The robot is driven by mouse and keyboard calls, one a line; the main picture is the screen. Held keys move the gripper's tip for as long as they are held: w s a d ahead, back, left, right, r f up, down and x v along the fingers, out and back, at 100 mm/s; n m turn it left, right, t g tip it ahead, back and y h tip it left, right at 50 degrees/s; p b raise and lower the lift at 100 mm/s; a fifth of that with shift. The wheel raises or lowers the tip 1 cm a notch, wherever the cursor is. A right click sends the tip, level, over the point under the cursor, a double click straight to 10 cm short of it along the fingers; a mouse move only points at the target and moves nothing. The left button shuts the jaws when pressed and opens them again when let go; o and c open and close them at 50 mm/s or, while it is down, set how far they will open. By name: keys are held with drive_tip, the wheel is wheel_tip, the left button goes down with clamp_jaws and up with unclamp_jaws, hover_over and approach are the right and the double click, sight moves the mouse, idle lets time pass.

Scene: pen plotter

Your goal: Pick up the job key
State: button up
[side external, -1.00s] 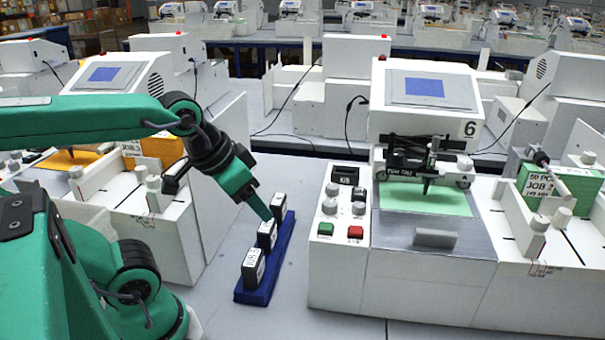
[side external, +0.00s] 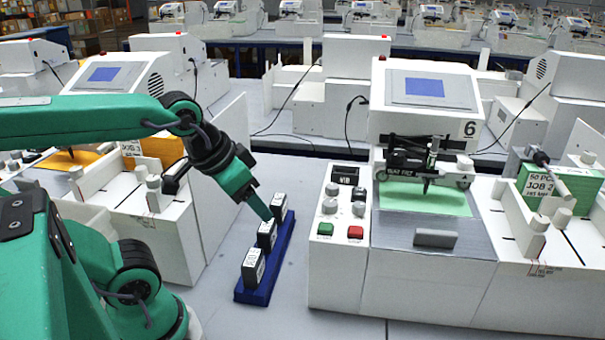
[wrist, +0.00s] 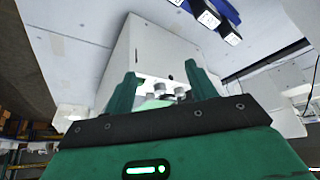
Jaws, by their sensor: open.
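Three small upright black blocks with white labelled faces, apparently the keys, stand in a row in a blue rack (side external: 284,262). They are a near key (side external: 253,268), a middle key (side external: 266,235) and a far key (side external: 279,205). Their labels are too small to read, so I cannot tell which is the job key. My gripper (side external: 267,214) is open, its tips close above the middle key in the side view; contact cannot be told. In the wrist view my open gripper (wrist: 161,70) has nothing held between its fingers, and keys (wrist: 208,18) show at the top, beyond the fingers.
The white plotter marked 6 (side external: 420,110) stands right of the rack, with a button panel (side external: 340,260) at its near left. A white machine with a tall side panel (side external: 228,160) stands left of the rack. Grey table (side external: 350,328) is clear in front.

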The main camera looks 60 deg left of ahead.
drive_tip(key=shift+w, duration=0.1)
drive_tip(key=n+g, duration=0.5)
drive_tip(key=n, duration=0.4)
hover_over(278, 198)
drive_tip(key=d, duration=0.1)
drive_tip(key=f, duration=1.1)
drive_tip(key=shift+s, duration=0.25)
drive_tip(key=shift+w+a+f+g, duration=0.15)
drive_tip(key=shift+a+f+g, duration=0.15)
drive_tip(key=shift+a+f, duration=0.2)
drive_tip(key=shift+d+f, duration=0.15)
drive_tip(key=shift+f, duration=3.75)
drive_tip(key=c, duration=1.1)
